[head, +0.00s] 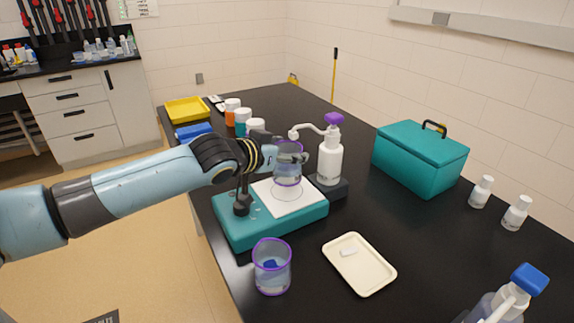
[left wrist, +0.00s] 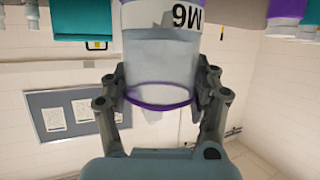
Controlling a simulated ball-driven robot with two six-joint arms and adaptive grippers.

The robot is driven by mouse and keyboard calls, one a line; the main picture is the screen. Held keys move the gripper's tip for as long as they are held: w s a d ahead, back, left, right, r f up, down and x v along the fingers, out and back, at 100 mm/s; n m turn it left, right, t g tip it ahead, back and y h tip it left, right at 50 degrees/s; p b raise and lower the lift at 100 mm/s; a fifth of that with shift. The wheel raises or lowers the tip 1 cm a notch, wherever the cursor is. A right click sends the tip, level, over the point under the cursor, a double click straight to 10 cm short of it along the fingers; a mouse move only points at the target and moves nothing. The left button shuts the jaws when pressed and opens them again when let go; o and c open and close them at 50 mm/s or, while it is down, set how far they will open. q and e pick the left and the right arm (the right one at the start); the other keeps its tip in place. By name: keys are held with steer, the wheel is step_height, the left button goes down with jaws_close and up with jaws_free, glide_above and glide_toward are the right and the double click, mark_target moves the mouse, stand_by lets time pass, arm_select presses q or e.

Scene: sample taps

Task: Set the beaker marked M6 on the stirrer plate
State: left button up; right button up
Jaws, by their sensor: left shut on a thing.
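My left gripper (head: 286,156) is shut on a clear beaker with purple rings (head: 288,172). In the left wrist view, which is upside down, the beaker (left wrist: 160,62) carries the mark M6 (left wrist: 187,15) and sits between the two fingers. The beaker is upright over the white top of the teal stirrer plate (head: 270,228), near its drawn circle. I cannot tell whether its base touches the top. A second purple-rimmed beaker (head: 272,275) with something blue in it stands in front of the stirrer; its mark is not readable. My right gripper is not in view.
A white pump bottle (head: 330,160) stands close behind the held beaker. A cream tray (head: 340,284) lies right of the second beaker. A teal case (head: 420,160) and small white bottles (head: 481,192) are at the right. Jars (head: 243,121) and a yellow tray (head: 187,110) are behind.

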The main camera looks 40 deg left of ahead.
mark_target(287, 164)
arm_select(q)
steer(key=shift+f, duration=1.7)
steer(key=o, duration=1.6)
steer(key=shift+f, duration=0.15)
steer(key=shift+o, duration=0.2)
steer(key=shift+s+r, duration=0.1)
steer(key=shift+r, duration=0.1)
steer(key=p+v, duration=0.1)
steer(key=v, duration=1.1)
